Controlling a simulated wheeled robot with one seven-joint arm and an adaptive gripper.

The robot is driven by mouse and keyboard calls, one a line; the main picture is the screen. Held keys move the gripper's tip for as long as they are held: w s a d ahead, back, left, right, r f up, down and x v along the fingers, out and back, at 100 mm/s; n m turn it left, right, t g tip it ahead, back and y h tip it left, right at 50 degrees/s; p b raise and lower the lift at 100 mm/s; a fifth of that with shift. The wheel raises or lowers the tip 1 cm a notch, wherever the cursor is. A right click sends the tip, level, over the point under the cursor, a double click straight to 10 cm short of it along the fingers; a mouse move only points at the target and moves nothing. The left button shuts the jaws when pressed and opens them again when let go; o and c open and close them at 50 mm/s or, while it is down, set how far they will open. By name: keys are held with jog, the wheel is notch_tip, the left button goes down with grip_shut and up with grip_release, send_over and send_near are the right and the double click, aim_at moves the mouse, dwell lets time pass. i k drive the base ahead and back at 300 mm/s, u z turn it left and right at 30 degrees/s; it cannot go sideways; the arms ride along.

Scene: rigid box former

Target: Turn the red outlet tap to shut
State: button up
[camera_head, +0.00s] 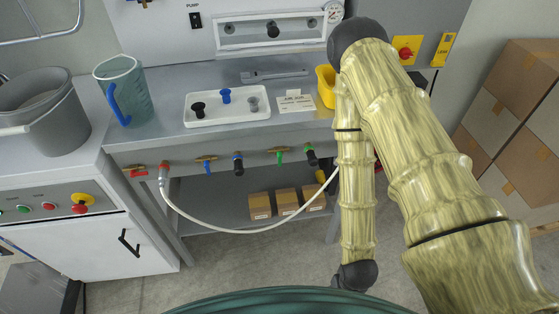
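A tap with a red lever (138,172) sits at the left end of the bench's front rail, beside a red-collared fitting (164,168) with a white hose (240,231). Its lever appears to point left, roughly level. Farther right on the rail are a tap with a blue lever (207,166) and one with a green lever (280,156). My arm folds down on the right, and its lower dark joint is near the bottom edge. My gripper does not show. A small red part (378,166) beside my arm is mostly hidden, so I cannot tell what it is.
A white tray (228,119) with black, blue and grey pieces, a jug (124,90) and a yellow container (326,86) stand on the bench. A grey bucket (42,107) is at left. Small boxes (287,201) sit on the lower shelf. The hose loops out in front.

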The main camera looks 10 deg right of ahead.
aim_at(134, 174)
jog(key=z, duration=0.55)
jog(key=k, duration=1.3)
jog(key=u, duration=0.1)
jog(key=i, duration=0.6)
jog(key=u, duration=0.9)
jog(key=i, duration=0.75)
jog(key=u, duration=0.05)
